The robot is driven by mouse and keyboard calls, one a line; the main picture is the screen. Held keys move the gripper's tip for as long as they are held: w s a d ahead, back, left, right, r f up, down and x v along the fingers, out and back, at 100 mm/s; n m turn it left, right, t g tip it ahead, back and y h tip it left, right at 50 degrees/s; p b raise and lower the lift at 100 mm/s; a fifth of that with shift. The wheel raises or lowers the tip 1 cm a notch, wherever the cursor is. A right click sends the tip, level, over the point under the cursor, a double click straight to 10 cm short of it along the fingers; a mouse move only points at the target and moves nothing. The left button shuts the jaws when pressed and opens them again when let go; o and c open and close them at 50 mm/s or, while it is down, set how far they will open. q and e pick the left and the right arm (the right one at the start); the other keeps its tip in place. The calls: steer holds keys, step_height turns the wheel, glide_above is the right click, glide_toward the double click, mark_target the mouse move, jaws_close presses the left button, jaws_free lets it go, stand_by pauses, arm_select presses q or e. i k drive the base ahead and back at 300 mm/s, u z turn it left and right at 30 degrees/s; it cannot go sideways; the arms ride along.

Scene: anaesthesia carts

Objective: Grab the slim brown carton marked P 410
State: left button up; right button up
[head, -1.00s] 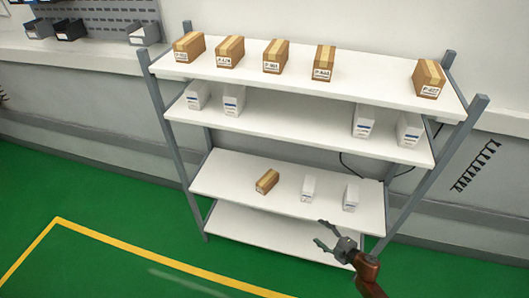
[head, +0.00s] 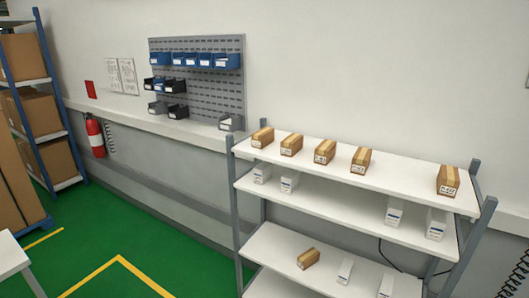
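Several brown cartons with paler tape stand on the top shelf of a grey-framed rack: one at the left end (head: 262,137), then others to its right (head: 291,144), (head: 325,151) and (head: 361,160), and one apart near the right end (head: 448,180). Another brown carton (head: 308,258) lies on the third shelf. Their white labels are too small to read surely, so I cannot tell which is marked P 410. Neither of my grippers is in view.
White cartons stand on the second shelf (head: 394,211) and third shelf (head: 345,270). A pegboard with bins (head: 200,80) is on the wall behind. A blue-framed rack with large boxes (head: 30,108) and a fire extinguisher (head: 95,136) are at left. Green floor (head: 110,245) is open between.

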mark_target(260, 138)
steer(key=z, duration=0.35)
steer(key=k, duration=0.25)
steer(key=u, duration=1.65)
steer(key=i, duration=1.55)
steer(key=z, duration=0.6)
steer(key=i, duration=0.7)
steer(key=z, duration=0.7)
